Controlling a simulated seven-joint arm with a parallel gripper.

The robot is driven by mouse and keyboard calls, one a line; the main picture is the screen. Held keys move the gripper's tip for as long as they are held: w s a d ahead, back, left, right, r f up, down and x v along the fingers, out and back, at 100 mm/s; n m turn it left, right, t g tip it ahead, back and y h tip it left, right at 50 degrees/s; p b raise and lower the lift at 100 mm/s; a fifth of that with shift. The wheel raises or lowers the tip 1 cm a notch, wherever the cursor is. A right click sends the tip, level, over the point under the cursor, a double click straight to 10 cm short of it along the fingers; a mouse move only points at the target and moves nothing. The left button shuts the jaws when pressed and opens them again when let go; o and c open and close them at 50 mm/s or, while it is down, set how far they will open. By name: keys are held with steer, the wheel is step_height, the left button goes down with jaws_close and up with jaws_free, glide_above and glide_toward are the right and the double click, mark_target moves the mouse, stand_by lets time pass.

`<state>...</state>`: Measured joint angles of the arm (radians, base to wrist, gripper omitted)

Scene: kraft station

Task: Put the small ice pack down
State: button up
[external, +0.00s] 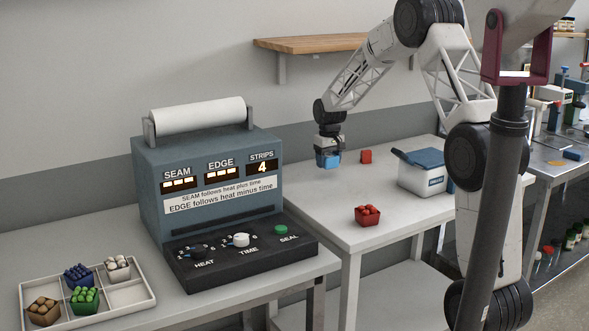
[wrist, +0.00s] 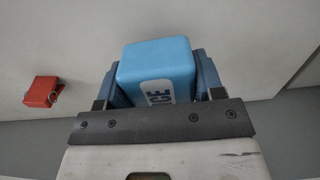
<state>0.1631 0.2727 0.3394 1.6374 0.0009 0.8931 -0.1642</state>
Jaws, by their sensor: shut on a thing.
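In the external view my gripper (external: 328,152) points down and holds the blue ice pack (external: 328,161) near the back left of the right-hand table (external: 310,198). The pack appears to be above the tabletop; the exact gap cannot be told.
A red block (external: 366,156) sits right of the pack; it also shows in the wrist view (wrist: 42,91). A white cooler box (external: 424,178) with a blue lid and a red basket (external: 368,215) stand on the same table. A sealing machine (external: 210,185) stands left. The table's left part is clear.

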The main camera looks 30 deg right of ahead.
mark_target(326, 175)
steer(key=shift+w+d, duration=0.15)
steer(key=shift+w, duration=0.9)
steer(key=shift+f, duration=0.15)
steer(key=shift+f, duration=1.7)
steer(key=shift+f, duration=0.1)
steer(key=o, duration=1)
step_height(326, 175, up, 12)
steer(key=shift+r, duration=0.1)
